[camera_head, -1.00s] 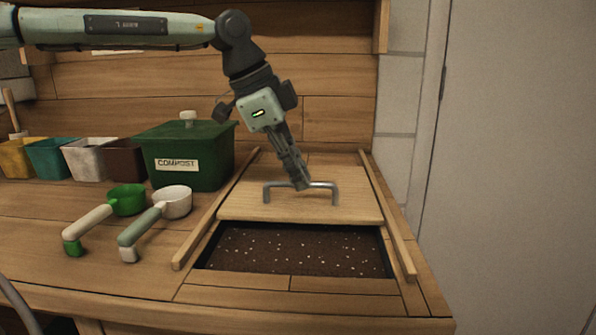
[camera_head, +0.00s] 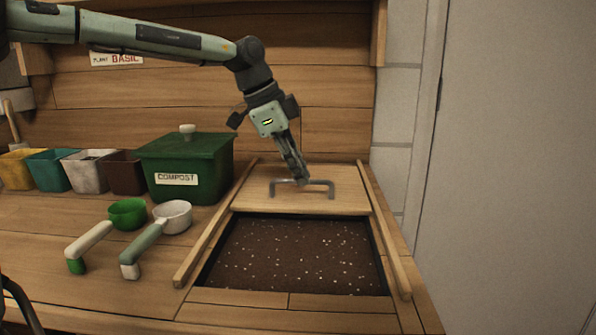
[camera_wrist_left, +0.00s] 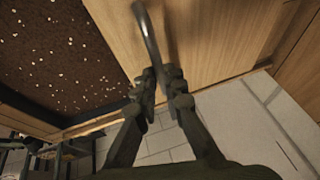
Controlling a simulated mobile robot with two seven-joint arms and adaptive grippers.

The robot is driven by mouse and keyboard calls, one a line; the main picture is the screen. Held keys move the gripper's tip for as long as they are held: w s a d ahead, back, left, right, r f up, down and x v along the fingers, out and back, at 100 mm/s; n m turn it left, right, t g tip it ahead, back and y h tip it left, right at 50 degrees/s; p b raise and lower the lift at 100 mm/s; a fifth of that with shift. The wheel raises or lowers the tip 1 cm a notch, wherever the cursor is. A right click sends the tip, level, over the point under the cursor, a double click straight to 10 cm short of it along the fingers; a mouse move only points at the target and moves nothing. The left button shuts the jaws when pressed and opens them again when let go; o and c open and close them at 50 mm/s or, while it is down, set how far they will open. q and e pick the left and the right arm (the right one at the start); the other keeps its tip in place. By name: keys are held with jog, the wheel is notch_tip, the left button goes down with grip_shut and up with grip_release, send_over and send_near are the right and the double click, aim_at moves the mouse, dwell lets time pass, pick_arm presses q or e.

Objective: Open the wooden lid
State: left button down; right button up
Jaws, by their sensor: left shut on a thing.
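The wooden lid (camera_head: 310,201) lies flat between two wooden rails toward the back of the bench. It leaves a wide opening in front that shows dark speckled soil (camera_head: 295,255). A grey metal bar handle (camera_head: 320,184) stands on the lid. My left gripper (camera_head: 303,181) reaches down from above and is shut on the handle near its middle. In the left wrist view, the fingers (camera_wrist_left: 160,82) close around the handle (camera_wrist_left: 147,32), with the lid (camera_wrist_left: 215,40) behind and the soil (camera_wrist_left: 60,60) at the left. My right gripper is not in view.
A green compost bin (camera_head: 190,165) stands left of the rails, beside several coloured pots (camera_head: 85,171). A green scoop (camera_head: 127,213) and a white scoop (camera_head: 173,216) lie on the bench in front of it. A wooden wall (camera_head: 335,131) rises behind the lid.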

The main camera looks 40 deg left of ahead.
pick_arm(q)
jog(key=c, duration=1.6)
grip_release()
jog(key=v, duration=1.2)
